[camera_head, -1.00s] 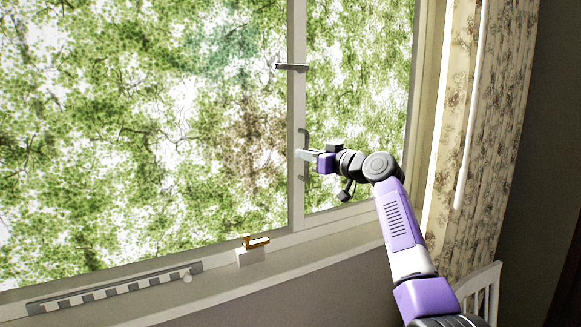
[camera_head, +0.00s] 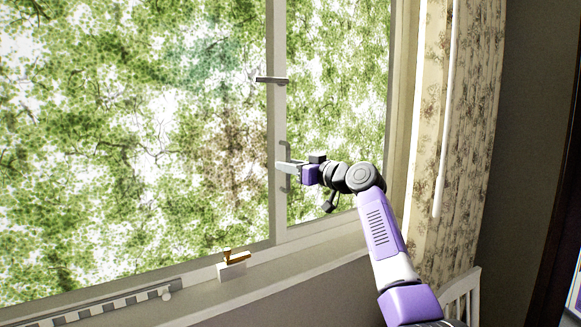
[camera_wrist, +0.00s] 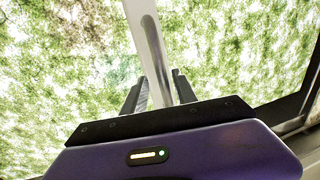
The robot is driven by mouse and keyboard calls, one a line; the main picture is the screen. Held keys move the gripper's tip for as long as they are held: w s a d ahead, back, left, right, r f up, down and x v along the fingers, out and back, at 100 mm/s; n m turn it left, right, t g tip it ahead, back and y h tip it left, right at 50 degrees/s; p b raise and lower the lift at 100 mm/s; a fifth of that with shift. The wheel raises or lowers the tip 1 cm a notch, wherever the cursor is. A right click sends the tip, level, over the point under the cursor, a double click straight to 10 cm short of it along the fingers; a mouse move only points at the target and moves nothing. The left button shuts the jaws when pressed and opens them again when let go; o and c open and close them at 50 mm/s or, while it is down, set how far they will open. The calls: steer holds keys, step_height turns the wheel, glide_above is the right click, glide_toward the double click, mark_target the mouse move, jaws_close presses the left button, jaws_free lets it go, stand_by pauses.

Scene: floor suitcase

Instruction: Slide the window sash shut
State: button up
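The window sash has a pale upright stile (camera_head: 277,110) with a grey pull handle (camera_head: 287,183) on it, left of my arm. To the right of the stile is a narrower pane (camera_head: 340,90) showing green foliage. My gripper (camera_head: 283,166) is at the middle of the handle. In the wrist view the handle (camera_wrist: 154,55) runs between the two dark fingers (camera_wrist: 160,92), which lie close on both sides of it and appear shut on it. The exact contact is hard to see.
A small metal catch (camera_head: 271,80) sits higher on the stile. A brass latch on a white block (camera_head: 232,268) and a striped strip (camera_head: 120,303) lie along the sill. A floral curtain (camera_head: 430,190) and a white chair back (camera_head: 462,297) stand at right.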

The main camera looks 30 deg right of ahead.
steer(key=s+d, duration=0.1)
steer(key=s, duration=0.6)
steer(key=shift+s+d, duration=0.25)
steer(key=shift+d, duration=0.1)
